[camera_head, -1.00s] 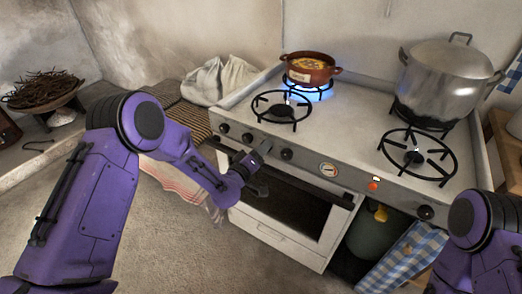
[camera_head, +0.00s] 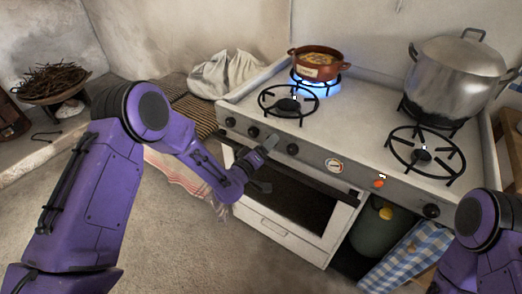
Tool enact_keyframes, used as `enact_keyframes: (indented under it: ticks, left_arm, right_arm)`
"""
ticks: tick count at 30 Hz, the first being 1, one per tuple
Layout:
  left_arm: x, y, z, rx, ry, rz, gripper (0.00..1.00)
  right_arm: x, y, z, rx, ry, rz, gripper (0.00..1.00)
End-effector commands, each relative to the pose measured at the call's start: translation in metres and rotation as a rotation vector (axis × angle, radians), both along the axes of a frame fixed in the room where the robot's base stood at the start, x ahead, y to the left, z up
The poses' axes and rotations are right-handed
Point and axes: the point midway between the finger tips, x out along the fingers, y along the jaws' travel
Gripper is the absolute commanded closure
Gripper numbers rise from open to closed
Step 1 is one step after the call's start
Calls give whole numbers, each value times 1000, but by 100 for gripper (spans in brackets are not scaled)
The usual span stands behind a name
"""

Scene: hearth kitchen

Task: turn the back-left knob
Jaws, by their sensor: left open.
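A row of dark round knobs runs along the stove's front panel: a far-left knob (camera_head: 230,122), a second knob (camera_head: 254,132), one right of my gripper (camera_head: 292,149) and one at far right (camera_head: 431,211). No label shows which serves the back-left burner. That burner (camera_head: 322,80) has a blue flame under a brown pot (camera_head: 317,66). My left gripper (camera_head: 262,163) is open and empty in front of the panel, its upper finger close to the panel between the second knob and the one right of it; I cannot tell whether it touches. My right gripper is not in view.
A large metal pot (camera_head: 453,78) stands on the back-right burner. The front-left burner (camera_head: 289,103) and front-right burner (camera_head: 423,156) are bare. The oven door handle (camera_head: 320,185) runs below the panel. A checked cloth (camera_head: 412,257) hangs at lower right.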

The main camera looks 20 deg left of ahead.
Motion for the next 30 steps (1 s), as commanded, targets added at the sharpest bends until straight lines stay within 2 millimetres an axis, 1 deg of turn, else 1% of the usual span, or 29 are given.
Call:
enact_keyframes:
  ticks: [9,13,17,30]
  left_arm:
    - [-69,20,-2,0,4,0,33]
    - [-88,26,-2,1,2,0,33]
    - [-94,27,-1,1,2,0,33]
    - [-94,27,-1,10,2,-2,33]
  right_arm:
    - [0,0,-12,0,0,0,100]
    - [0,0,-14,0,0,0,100]
    - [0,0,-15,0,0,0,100]
    - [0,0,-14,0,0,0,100]
